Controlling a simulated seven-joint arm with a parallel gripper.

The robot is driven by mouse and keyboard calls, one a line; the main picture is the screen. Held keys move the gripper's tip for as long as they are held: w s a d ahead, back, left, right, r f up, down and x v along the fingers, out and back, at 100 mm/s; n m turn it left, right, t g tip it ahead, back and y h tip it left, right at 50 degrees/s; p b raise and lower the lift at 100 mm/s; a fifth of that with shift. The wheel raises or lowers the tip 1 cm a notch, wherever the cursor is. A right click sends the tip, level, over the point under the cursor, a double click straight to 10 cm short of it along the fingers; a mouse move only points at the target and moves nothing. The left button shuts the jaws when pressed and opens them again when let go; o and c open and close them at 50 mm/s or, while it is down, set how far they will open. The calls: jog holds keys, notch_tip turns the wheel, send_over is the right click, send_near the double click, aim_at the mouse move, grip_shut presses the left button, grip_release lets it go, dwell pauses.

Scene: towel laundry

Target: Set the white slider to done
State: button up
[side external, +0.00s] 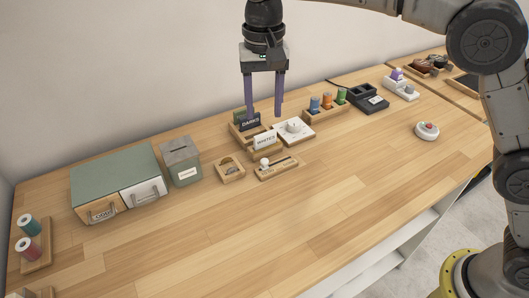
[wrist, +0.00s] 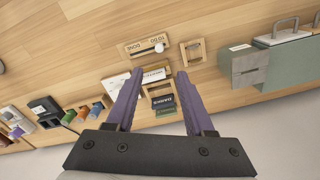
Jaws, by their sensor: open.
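The white slider knob (side external: 264,162) sits at the left end of its wooden slider base (side external: 280,170) in the side view. In the wrist view, the knob (wrist: 159,47) is at the right end of the base (wrist: 133,48). Lettering runs along the base, upside down in the wrist view and too small to read surely. My gripper (side external: 264,114) is open and empty, fingers pointing down, above and behind the slider near the card holder. In the wrist view, its fingertips (wrist: 158,74) are apart, with the card holder between them.
The card holder with a "WHITES" card (side external: 265,142) and a dark card (side external: 249,121) stands behind the slider. A white dial box (side external: 305,135) is beside it. A small wooden frame (side external: 230,170) lies left of the slider. The table in front is clear.

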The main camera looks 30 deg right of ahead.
aim_at(265, 160)
notch_tip(265, 160, down, 13)
jog(key=shift+f, duration=0.15)
dwell(0.4)
grip_shut()
dwell(1.3)
